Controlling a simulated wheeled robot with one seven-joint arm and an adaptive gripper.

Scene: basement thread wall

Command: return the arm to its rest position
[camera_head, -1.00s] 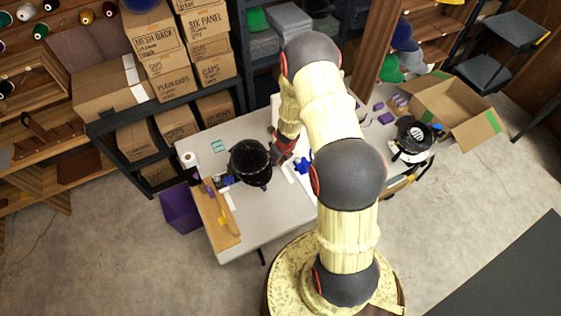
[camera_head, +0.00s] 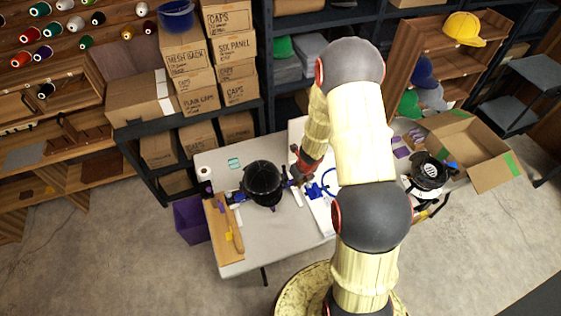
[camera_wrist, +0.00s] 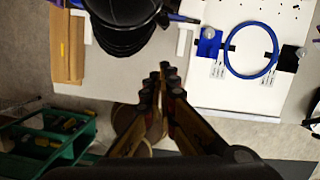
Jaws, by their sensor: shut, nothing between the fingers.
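My arm reaches over the pale work table (camera_head: 262,238) in the head view, bent at a high elbow. My gripper (camera_head: 303,170) is partly hidden by my arm, above the table just right of the black cap (camera_head: 263,182). In the wrist view my gripper (camera_wrist: 166,70) has its fingers together with nothing between them. The black cap (camera_wrist: 128,22) shows there at the top, apart from the fingertips. A blue ring (camera_wrist: 250,50) lies on a white board (camera_wrist: 225,95) to the right of the fingers.
A wooden board (camera_head: 222,232) lies on the table's left end, with a purple bin (camera_head: 191,220) beside it. Shelves with carton boxes (camera_head: 190,70) stand behind. An open carton (camera_head: 470,150) is at the right. Floor is clear at front left.

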